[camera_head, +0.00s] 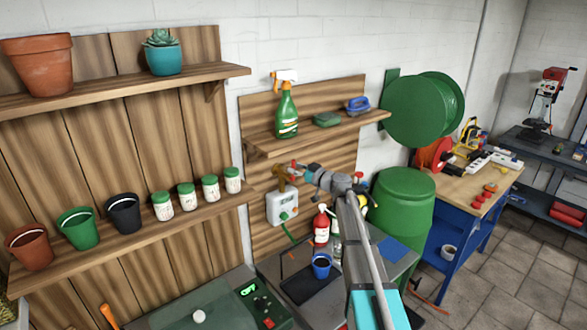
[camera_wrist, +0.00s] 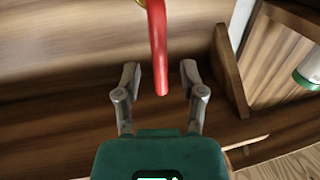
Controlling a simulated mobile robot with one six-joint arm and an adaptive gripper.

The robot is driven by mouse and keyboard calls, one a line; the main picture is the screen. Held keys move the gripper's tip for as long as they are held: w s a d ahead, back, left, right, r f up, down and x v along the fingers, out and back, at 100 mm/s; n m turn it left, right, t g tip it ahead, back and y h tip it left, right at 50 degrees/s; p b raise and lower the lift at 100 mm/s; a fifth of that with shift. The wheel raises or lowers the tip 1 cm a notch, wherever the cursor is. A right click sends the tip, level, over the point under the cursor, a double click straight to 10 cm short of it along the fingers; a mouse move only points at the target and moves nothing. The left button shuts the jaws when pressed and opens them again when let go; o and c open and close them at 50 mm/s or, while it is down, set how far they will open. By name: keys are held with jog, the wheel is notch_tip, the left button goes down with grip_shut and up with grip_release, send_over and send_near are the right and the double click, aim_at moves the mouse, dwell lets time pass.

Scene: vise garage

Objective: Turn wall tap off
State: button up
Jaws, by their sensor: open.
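The wall tap (camera_head: 281,179) is brass-coloured and sits on the wooden back panel, above a pale grey box. Its red lever (camera_wrist: 158,45) shows in the wrist view, hanging down from the top edge, with a bit of brass at its upper end. My gripper (camera_wrist: 159,76) is open, with one finger on each side of the lever's lower end. A gap shows between the lever and each finger. In the head view my gripper (camera_head: 300,173) is right beside the tap and partly hides it, so the lever's angle is hard to tell there.
The grey box (camera_head: 283,207) with a green hose hangs below the tap. Above is a shelf (camera_head: 318,128) with a green spray bottle (camera_head: 286,111). A green hose reel (camera_head: 424,108) and green barrel (camera_head: 402,205) stand to the right. A shelf with pots and jars is at left.

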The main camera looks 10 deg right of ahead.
jog(key=shift+w+a, duration=0.45)
jog(key=shift+w, duration=0.1)
grip_shut()
